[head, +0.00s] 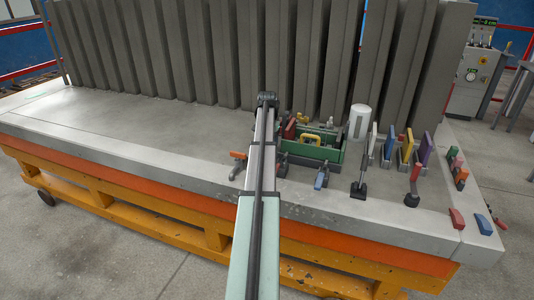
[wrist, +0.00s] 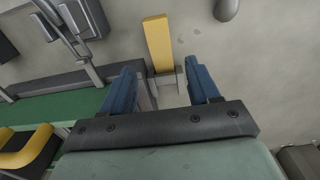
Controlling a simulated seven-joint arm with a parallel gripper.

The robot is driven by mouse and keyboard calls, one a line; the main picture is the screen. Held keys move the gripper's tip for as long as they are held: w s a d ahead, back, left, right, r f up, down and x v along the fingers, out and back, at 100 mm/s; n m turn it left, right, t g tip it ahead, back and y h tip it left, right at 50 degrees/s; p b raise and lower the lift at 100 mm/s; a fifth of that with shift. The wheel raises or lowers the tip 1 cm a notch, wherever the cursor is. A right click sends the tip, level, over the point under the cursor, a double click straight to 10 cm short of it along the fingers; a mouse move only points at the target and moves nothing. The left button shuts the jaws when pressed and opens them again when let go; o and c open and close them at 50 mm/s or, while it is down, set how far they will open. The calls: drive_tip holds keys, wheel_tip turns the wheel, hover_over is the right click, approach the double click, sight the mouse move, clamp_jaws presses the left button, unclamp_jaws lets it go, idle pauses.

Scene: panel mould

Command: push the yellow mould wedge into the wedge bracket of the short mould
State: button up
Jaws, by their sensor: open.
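In the wrist view the yellow mould wedge (wrist: 158,44) is a long, flat bar. Its near end meets a small grey bracket (wrist: 167,84), and I cannot tell how deep it sits. My gripper (wrist: 162,88) is open, with its blue fingers apart to either side of the bracket and the wedge reaching out beyond them. No contact shows between fingers and wedge. A green mould (wrist: 65,108) lies to the left in this view, and the green mould also shows in the head view (head: 322,160). I cannot make out my gripper in the head view.
Tall grey panels (head: 210,50) line the back. The table's left part (head: 120,120) is clear.

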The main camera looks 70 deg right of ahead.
wheel_tip(320, 180, up, 9)
drive_tip(key=shift+a, duration=0.25)
drive_tip(key=shift+w, duration=0.1)
drive_tip(key=shift+c, duration=0.4)
